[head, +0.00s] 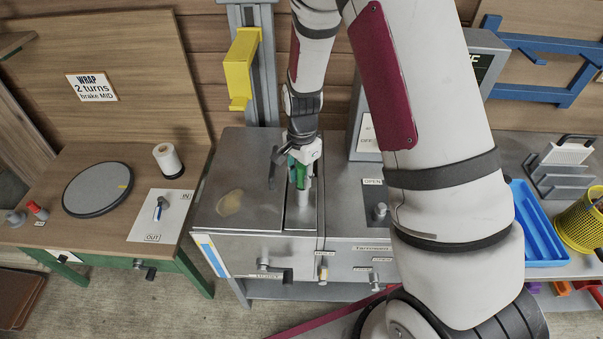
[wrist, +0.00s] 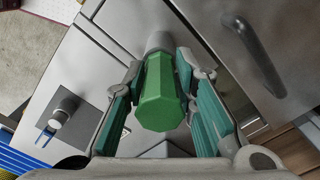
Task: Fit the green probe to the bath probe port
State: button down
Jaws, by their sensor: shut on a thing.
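The green probe (wrist: 162,95) has a faceted green handle that sits between the teal pads of my gripper (wrist: 165,105). My gripper is shut on it. In the head view my gripper (head: 301,172) is low over the grey metal bath cabinet (head: 240,180), with a little of the green showing. A light grey cylinder (wrist: 158,42) lies in line with the handle, beyond it. It also shows below my gripper in the head view. I cannot tell whether it is the probe's shaft or the port. No separate port opening is visible.
A dark handle (wrist: 254,54) rises from the cabinet's top. Knobs and a thin cord are at its front. A yellow bracket (head: 243,68) is on the post behind. A wooden bench (head: 130,170) stands left; a blue tray (head: 540,225) lies right.

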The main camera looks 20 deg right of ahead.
jog(key=shift+f, duration=0.1)
jog(key=c, duration=1.2)
grip_release()
jog(key=shift+c, duration=0.2)
notch_tip(320, 180, up, 12)
